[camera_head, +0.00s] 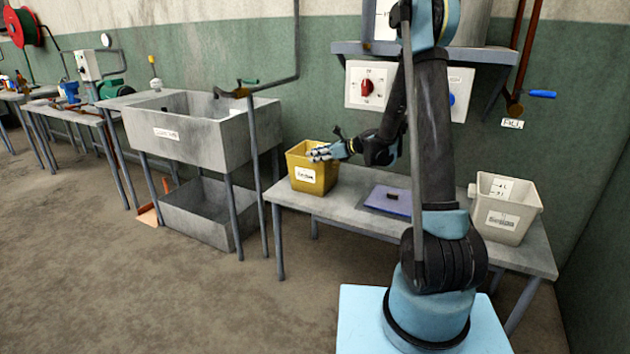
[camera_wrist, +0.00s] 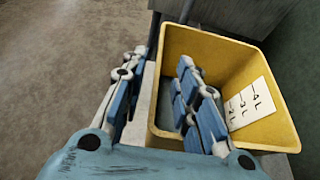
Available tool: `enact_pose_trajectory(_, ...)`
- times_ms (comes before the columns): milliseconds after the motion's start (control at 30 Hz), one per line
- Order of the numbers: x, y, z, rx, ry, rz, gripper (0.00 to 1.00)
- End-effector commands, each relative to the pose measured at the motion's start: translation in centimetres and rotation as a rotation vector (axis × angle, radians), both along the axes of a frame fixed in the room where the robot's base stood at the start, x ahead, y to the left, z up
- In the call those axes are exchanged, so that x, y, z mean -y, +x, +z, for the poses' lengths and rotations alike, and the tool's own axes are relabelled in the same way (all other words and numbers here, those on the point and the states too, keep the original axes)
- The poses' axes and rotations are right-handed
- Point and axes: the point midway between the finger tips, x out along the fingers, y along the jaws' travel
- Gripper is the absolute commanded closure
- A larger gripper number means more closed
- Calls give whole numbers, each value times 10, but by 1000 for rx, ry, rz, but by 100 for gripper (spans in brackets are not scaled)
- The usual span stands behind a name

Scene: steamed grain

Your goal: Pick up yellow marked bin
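The yellow bin (camera_head: 300,163) stands upright on the left end of the grey table, with a white label on its front. My gripper (camera_head: 318,152) is at the bin's top rim, reaching in from the right. In the wrist view, the yellow bin (camera_wrist: 215,55) is open-topped, with a white volume scale on its inner right wall. My gripper (camera_wrist: 161,60) has its fingers apart, one outside the bin's left wall and the other inside the bin. The wall lies between them, with a gap on the inner side. Whether the outer finger touches is unclear.
The grey table (camera_head: 345,205) also carries a blue-purple flat pad (camera_head: 375,199) with a small dark object, and a pale labelled bin (camera_head: 508,229) at the right. A concrete sink (camera_head: 215,139) stands left of the table. The wall with a red switch (camera_head: 367,87) is behind.

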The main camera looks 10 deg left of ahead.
Motion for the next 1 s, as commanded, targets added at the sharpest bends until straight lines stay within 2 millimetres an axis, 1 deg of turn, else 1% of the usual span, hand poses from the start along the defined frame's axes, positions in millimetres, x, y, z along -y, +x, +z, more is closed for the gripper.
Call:
enact_pose_trajectory(100,-8,3,-4,1,0,1,72)
enact_pose_trajectory(367,-18,7,-10,1,0,0,72)
enact_pose_trajectory(533,-34,14,-22,1,-1,3,72)
enact_pose_trajectory(700,-51,20,-29,0,-1,1,72)
enact_pose_trajectory(933,-52,21,-30,1,-1,0,72)
enact_pose_trajectory(967,-52,21,-30,1,-1,0,76)
enact_pose_trajectory(1000,-52,21,-30,1,-1,0,85)
